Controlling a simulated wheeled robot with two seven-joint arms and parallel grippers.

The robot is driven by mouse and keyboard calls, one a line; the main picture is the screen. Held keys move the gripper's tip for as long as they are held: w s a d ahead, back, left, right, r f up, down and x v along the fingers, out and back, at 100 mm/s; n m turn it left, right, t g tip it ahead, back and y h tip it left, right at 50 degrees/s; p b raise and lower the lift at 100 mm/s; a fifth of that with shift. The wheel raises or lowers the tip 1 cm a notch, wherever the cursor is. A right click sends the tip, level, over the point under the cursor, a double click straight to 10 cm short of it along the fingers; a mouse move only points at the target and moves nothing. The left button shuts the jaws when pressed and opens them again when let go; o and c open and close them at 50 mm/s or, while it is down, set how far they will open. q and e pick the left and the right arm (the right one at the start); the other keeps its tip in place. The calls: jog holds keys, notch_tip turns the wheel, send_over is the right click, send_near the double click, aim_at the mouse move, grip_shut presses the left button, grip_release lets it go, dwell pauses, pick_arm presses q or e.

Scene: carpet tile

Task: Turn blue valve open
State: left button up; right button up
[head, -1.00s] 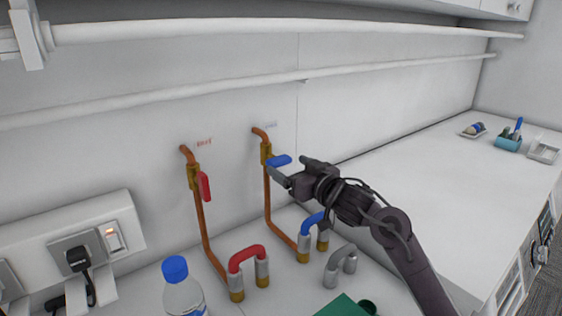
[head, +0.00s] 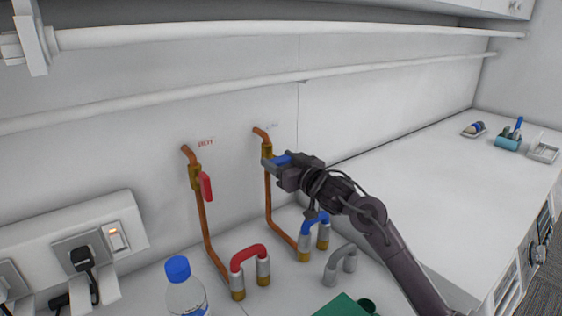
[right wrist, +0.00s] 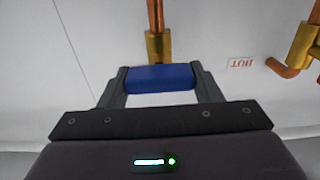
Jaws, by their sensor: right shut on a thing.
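The blue valve handle (head: 283,160) sits on a brass valve body (head: 266,151) on the right copper pipe. It sticks out sideways to the right in the head view. My right gripper (head: 277,164) is shut on the blue handle. In the right wrist view the blue handle (right wrist: 161,78) lies between the two fingers of the right gripper (right wrist: 160,80), with the brass body (right wrist: 158,46) just beyond it. My left gripper is not in view.
A red valve handle (head: 206,187) hangs down on the left copper pipe. Below stand a red-topped pipe bend (head: 248,254), a blue-topped bend (head: 315,220), a grey bend (head: 340,262) and a blue-capped bottle (head: 184,290). The counter at right (head: 430,170) is largely clear.

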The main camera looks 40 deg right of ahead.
jog(key=shift+n, duration=0.3)
jog(key=n+b, duration=0.1)
jog(key=n, duration=0.2)
jog(key=shift+a+f+n, duration=0.1)
jog(key=shift+f+n, duration=0.05)
jog(key=shift+n, duration=0.15)
jog(key=n+b, duration=0.2)
jog(key=n, duration=0.2)
jog(key=shift+f+n, duration=0.1)
jog(key=shift+n, duration=0.2)
jog(key=n+b, duration=0.3)
jog(key=n, duration=0.1)
jog(key=shift+a+f, duration=0.1)
jog(key=shift+n+b, duration=2.05)
jog(key=shift+n, duration=0.45)
jog(key=o, duration=1)
